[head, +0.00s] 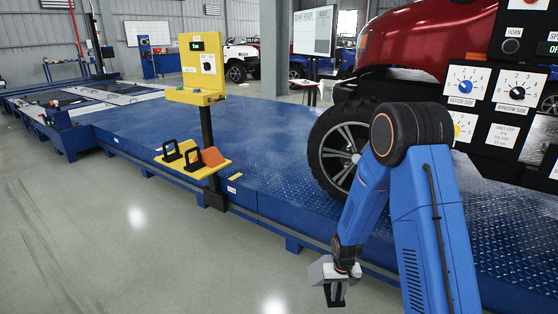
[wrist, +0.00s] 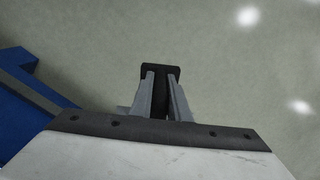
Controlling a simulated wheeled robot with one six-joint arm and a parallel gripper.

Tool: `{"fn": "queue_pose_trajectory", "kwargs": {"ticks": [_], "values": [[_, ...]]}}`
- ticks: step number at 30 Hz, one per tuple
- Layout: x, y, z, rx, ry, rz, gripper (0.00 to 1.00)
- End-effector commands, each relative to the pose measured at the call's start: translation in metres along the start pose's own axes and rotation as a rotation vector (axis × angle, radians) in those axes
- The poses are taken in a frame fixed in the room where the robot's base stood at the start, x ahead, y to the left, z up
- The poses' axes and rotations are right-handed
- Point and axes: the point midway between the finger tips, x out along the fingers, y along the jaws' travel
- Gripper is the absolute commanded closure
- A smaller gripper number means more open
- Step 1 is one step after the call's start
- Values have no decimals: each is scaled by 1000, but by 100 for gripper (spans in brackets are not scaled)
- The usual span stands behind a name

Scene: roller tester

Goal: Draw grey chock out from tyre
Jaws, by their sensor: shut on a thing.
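My gripper (head: 335,285) hangs low in front of the blue platform's side, over the grey floor. It is shut on a black handle-like piece (head: 336,299), which also shows between the two grey fingers (wrist: 164,98) in the wrist view, with its wider dark end (wrist: 161,70) past the fingertips. I cannot make out a grey chock body on it. The red vehicle's tyre (head: 319,158) stands on the platform behind my arm. My arm hides the tyre's right side and part of its foot. No grey chock shows at the tyre's visible left side.
The blue platform (head: 257,155) has a raised edge beside my gripper. A control panel (head: 489,108) is at right. The floor at left is clear.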

Motion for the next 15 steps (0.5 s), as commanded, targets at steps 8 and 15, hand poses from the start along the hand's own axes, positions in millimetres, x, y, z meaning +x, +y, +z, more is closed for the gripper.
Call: {"fn": "queue_pose_trajectory", "kwargs": {"ticks": [8, 15], "values": [[-6, -12, 17, -2, 1, 0, 100], [-10, -22, 32, -2, 1, 0, 100]]}}
